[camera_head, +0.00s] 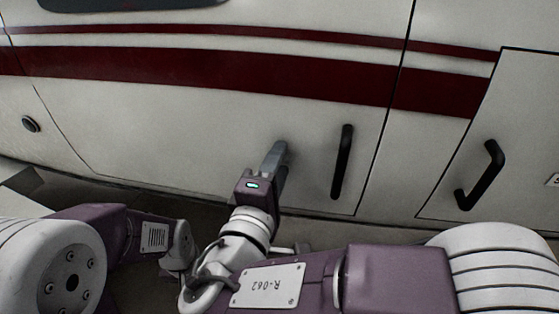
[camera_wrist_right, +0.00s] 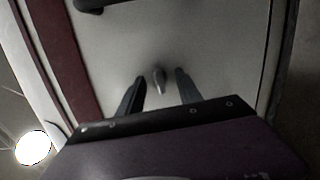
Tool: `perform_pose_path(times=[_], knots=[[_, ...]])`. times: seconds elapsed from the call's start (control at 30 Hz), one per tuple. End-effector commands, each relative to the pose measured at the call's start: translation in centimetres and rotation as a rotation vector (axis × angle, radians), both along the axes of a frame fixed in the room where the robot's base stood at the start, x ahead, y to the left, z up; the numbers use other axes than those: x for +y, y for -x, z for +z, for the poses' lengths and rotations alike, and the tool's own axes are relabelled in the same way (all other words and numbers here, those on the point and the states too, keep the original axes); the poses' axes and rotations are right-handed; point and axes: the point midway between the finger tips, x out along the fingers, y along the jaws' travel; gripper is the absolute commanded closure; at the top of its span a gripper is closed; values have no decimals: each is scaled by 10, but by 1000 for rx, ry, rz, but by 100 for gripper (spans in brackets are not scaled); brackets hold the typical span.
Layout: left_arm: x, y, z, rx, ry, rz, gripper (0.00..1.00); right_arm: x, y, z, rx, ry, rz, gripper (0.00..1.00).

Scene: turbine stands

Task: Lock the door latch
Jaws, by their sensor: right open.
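The white door panel (camera_head: 200,140) with dark red stripes fills the middle of the head view. My right gripper (camera_head: 277,158) points at its lower part, left of an upright black handle (camera_head: 343,162). In the right wrist view its two dark fingers are apart, one on each side of a small grey protruding piece (camera_wrist_right: 158,80), which may be the latch. I cannot tell whether the fingers touch it. The gripper hides this piece in the head view. My left arm shows at the lower left, but its gripper is out of sight.
A second black handle (camera_head: 480,176) is on the adjoining panel at the right. A black bar (camera_wrist_right: 90,5) shows at the top of the wrist view. Dark floor lies below the panels.

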Motion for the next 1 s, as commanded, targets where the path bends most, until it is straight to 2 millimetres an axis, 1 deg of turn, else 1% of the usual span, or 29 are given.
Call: perform_pose_path(times=[0.4, 0.5, 1.0], knots=[[0, 0, -4, 0, 0, 0, 100, 13, 38, 0, -1, 0, 4, 58], [0, 0, -4, 0, 0, 0, 100, 15, 44, 0, 0, 1, 3, 58], [0, 0, -4, 0, 0, 0, 100, 15, 46, 0, 0, 0, 0, 58]])
